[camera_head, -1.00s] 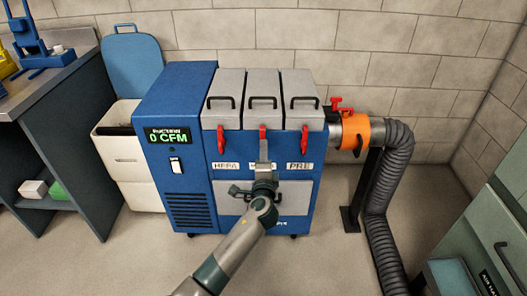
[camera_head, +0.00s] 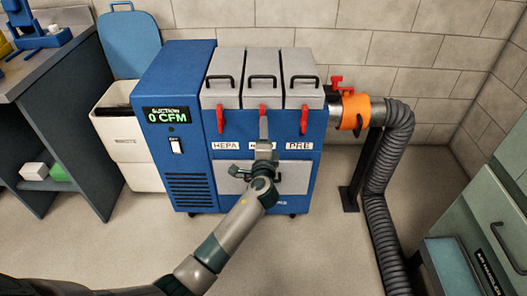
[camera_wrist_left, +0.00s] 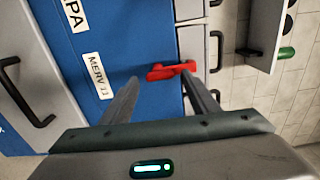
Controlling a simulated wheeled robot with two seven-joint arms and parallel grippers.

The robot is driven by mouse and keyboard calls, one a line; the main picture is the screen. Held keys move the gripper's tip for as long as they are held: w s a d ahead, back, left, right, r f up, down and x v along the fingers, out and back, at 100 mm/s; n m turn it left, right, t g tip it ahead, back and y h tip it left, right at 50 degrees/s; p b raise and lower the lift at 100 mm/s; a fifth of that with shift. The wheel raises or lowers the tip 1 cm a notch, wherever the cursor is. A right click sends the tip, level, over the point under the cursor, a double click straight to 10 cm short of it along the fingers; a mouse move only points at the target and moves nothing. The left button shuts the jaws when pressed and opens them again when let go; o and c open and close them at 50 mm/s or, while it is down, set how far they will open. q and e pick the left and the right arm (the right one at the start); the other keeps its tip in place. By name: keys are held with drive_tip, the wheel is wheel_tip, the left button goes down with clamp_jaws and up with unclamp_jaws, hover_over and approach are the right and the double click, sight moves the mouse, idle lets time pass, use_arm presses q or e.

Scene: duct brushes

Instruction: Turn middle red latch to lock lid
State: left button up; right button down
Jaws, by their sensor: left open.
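The middle red latch (camera_head: 263,111) hangs at the front edge of the middle grey lid (camera_head: 262,92), which lies flat on the blue filter unit (camera_head: 178,75). My left gripper (camera_head: 263,128) is at the unit's front, just below this latch. In the left wrist view, the gripper (camera_wrist_left: 160,79) is open, and the red latch (camera_wrist_left: 172,70) shows at its fingertips, between the two fingers. I cannot tell whether a finger touches it. The fingers partly hide the middle label in the head view. My right gripper is not in view.
Other red latches hang at the left (camera_head: 220,119) and right (camera_head: 304,136) lids. An orange collar (camera_head: 354,111) joins a grey hose (camera_head: 380,190) at the unit's right. A workbench (camera_head: 50,120) stands left and a green cabinet (camera_head: 490,220) right. The floor in front is clear.

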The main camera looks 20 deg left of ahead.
use_arm(q)
drive_tip(key=v, duration=1.7)
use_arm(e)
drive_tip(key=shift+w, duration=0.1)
use_arm(q)
drive_tip(key=shift+s+r, duration=0.1)
drive_tip(key=s+a+f+n+g+h, duration=0.1)
drive_tip(key=s+a+f+n+g, duration=0.25)
drive_tip(key=s+f, duration=0.35)
drive_tip(key=s+a+f+n+g, duration=0.35)
drive_tip(key=s+f, duration=0.25)
drive_tip(key=f, duration=0.2)
drive_tip(key=s+d+f+n+g+h, duration=0.2)
drive_tip(key=s+f+n+g+h, duration=0.1)
drive_tip(key=s, duration=0.7)
drive_tip(key=s+d+f+n+g+h, duration=0.1)
drive_tip(key=s+f+n+g+h, duration=0.2)
drive_tip(key=s, duration=0.7)
wheel_tip(320, 180, down, 17)
drive_tip(key=d+t+p, duration=0.1)
drive_tip(key=p, duration=1.1)
drive_tip(key=shift+w+y, duration=0.3)
drive_tip(key=shift+y, duration=0.1)
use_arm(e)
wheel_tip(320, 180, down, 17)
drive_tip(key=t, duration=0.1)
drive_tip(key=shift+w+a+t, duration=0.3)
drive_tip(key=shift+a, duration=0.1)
